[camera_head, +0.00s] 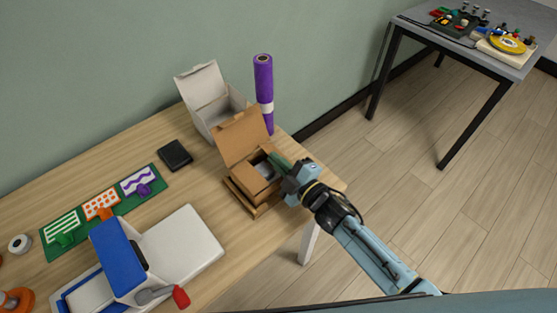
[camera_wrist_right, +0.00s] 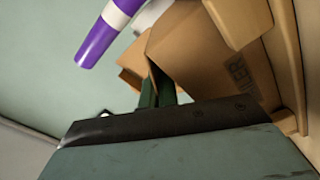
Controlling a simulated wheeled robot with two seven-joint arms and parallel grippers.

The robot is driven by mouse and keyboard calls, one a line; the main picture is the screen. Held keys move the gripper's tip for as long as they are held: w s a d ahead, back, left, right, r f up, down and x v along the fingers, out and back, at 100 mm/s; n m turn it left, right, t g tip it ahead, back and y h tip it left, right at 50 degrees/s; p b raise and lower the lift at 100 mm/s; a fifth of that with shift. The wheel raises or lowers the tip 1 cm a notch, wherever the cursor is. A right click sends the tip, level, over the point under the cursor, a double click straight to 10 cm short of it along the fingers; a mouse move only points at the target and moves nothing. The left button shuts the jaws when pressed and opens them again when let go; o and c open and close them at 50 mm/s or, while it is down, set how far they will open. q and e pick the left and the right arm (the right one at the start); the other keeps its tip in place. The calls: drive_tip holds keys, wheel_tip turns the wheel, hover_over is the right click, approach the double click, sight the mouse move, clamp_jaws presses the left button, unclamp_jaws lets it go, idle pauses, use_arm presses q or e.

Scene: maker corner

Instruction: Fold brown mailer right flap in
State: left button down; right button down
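The brown mailer (camera_head: 232,151) stands on the wooden table near its right end, with its lid raised at the back. Its box is open at the top and something greyish shows inside. In the right wrist view its brown cardboard (camera_wrist_right: 205,55) fills the upper right, with printed lettering. My right gripper (camera_head: 273,159) is at the mailer's right side, its green fingertips at the box edge. In the wrist view the green fingers (camera_wrist_right: 158,88) are close together against the cardboard, with nothing seen between them. The right flap is largely hidden by the gripper. My left gripper is out of view.
A white open box (camera_head: 203,90) stands behind the mailer, and a purple roll (camera_head: 263,80) stands upright at the back right. A black square item (camera_head: 175,154), a green mat (camera_head: 75,231) and a blue-and-white machine (camera_head: 125,260) lie to the left. Wood between them is clear.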

drive_tip(key=c, duration=1.7)
unclamp_jaws()
drive_tip(key=shift+s+f, duration=0.1)
drive_tip(key=shift+f, duration=0.05)
drive_tip(key=m, duration=0.1)
drive_tip(key=r+m+p, duration=0.1)
drive_tip(key=shift+w+d+m, duration=0.2)
drive_tip(key=shift+d+m, duration=0.05)
drive_tip(key=shift+m, duration=0.05)
drive_tip(key=m, duration=0.2)
drive_tip(key=r+m+p, duration=0.1)
drive_tip(key=shift+w+d, duration=0.3)
drive_tip(key=shift+d, duration=0.1)
drive_tip(key=v, duration=1.3)
drive_tip(key=s+d+f+m+g+h, duration=0.2)
drive_tip(key=d+f+h, duration=0.1)
drive_tip(key=f, duration=0.4)
drive_tip(key=s+d+f+m+g+h, duration=0.2)
drive_tip(key=s+d+f+m+h, duration=0.1)
drive_tip(key=f, duration=0.5)
drive_tip(key=s+d+f+m+g+h+b, duration=0.1)
drive_tip(key=s+d+f+m+g+h, duration=0.1)
drive_tip(key=f, duration=0.6)
drive_tip(key=shift+s+d+m+h, duration=0.5)
drive_tip(key=shift+s+d, duration=0.05)
drive_tip(key=shift+d, duration=0.1)
